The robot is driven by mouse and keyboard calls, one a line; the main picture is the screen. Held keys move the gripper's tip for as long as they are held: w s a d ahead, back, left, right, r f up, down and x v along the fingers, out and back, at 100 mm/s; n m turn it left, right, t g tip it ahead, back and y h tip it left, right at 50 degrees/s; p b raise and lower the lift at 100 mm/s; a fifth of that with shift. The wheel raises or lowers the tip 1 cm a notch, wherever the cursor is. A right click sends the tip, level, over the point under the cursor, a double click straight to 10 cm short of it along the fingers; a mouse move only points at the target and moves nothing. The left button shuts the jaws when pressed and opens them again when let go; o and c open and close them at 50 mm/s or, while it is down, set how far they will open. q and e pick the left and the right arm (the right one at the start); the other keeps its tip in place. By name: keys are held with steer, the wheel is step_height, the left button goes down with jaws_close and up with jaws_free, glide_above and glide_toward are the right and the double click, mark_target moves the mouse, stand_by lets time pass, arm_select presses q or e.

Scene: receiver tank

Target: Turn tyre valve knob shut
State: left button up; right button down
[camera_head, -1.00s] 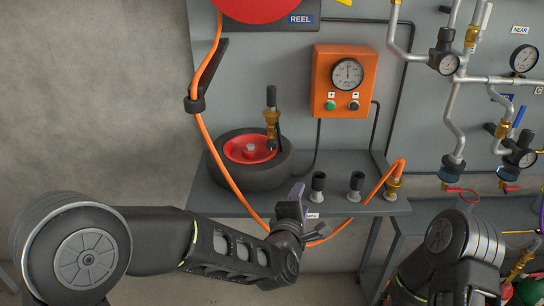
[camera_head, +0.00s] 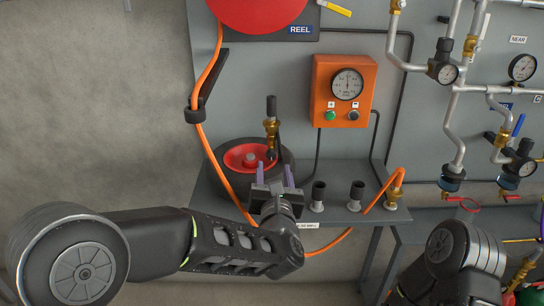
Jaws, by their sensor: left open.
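A black tyre (camera_head: 225,182) with a red hub (camera_head: 237,157) lies flat on the grey shelf. At its right side stands a tyre valve with a brass body (camera_head: 271,128) and a dark upright stem or handle (camera_head: 271,105) on top. Which part is its knob is too small to tell. My left gripper (camera_head: 274,174) is open and empty, its purple fingers pointing up and away at the tyre's front right edge, below the valve in the picture. It covers part of the tyre. No contact with the valve shows. My right gripper is out of view; only part of that arm shows at lower right.
An orange gauge box (camera_head: 343,90) hangs behind. Two black-topped posts (camera_head: 318,194) (camera_head: 356,194) and a brass hose fitting (camera_head: 391,194) stand right of the gripper on the shelf (camera_head: 340,211).

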mark_target(272, 155)
arm_select(q)
steer(key=w+p, duration=0.1)
steer(key=w, duration=0.5)
steer(key=shift+w+a, duration=0.15)
steer(key=shift+w, duration=0.25)
steer(key=shift+c, duration=0.3)
jaws_close()
